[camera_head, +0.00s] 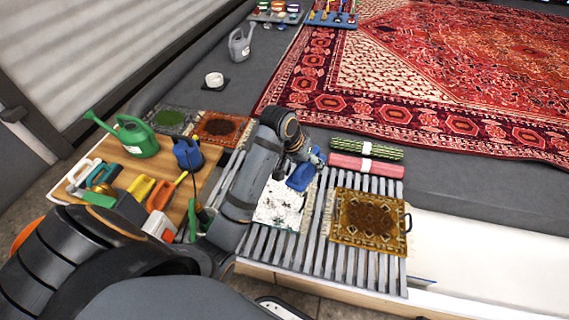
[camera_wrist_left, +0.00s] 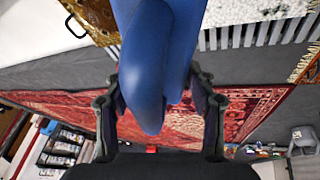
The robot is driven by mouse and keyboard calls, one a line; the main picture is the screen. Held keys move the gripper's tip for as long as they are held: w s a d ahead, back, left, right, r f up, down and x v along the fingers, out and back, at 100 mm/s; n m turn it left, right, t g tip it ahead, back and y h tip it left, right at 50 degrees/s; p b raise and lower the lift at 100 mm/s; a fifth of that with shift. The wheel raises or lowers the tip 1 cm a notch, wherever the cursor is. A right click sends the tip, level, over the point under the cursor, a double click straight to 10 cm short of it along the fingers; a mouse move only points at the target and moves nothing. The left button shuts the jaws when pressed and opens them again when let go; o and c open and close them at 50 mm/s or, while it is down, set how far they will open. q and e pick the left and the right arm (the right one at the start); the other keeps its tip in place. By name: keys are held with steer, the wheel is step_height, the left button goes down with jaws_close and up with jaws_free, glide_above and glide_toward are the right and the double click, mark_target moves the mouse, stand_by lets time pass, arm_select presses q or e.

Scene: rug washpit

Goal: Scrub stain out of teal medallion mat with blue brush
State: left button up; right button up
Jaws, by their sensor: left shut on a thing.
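My left gripper (camera_head: 314,160) is shut on the blue brush (camera_head: 301,177), which hangs over the slatted rack. In the left wrist view the brush (camera_wrist_left: 152,70) fills the space between my two dark fingers (camera_wrist_left: 160,95). A mostly white mat with dark and greenish patches (camera_head: 275,208) lies on the slats just below and left of the brush. My arm hides part of it, and no teal medallion can be made out. I cannot tell whether the brush touches the mat. My right gripper is not in view.
A brown-gold mat (camera_head: 369,222) lies on the slatted rack (camera_head: 318,225) at right. Rolled green (camera_head: 367,150) and pink (camera_head: 365,166) mats lie behind. A wooden table (camera_head: 140,172) at left holds a green watering can (camera_head: 129,136) and several tools. A large red rug (camera_head: 450,70) covers the back.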

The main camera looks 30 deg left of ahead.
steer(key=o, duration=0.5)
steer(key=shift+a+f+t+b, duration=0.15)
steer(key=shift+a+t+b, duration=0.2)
steer(key=shift+b, duration=0.5)
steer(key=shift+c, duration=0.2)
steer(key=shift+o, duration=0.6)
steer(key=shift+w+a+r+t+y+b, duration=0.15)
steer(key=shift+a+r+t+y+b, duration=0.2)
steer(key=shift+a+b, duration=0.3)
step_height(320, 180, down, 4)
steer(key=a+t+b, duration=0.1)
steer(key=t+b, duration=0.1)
steer(key=b, duration=0.2)
arm_select(q)
steer(key=w+a+f+n+b, duration=0.1)
steer(key=a+f, duration=0.3)
steer(key=f, duration=0.4)
steer(key=w+a+f+n+t+h+b, duration=0.1)
steer(key=a+f+n, duration=0.2)
steer(key=f, duration=0.6)
steer(key=shift+w+a+f+b, duration=0.15)
steer(key=shift+w+a+b, duration=0.2)
steer(key=shift+a, duration=0.7)
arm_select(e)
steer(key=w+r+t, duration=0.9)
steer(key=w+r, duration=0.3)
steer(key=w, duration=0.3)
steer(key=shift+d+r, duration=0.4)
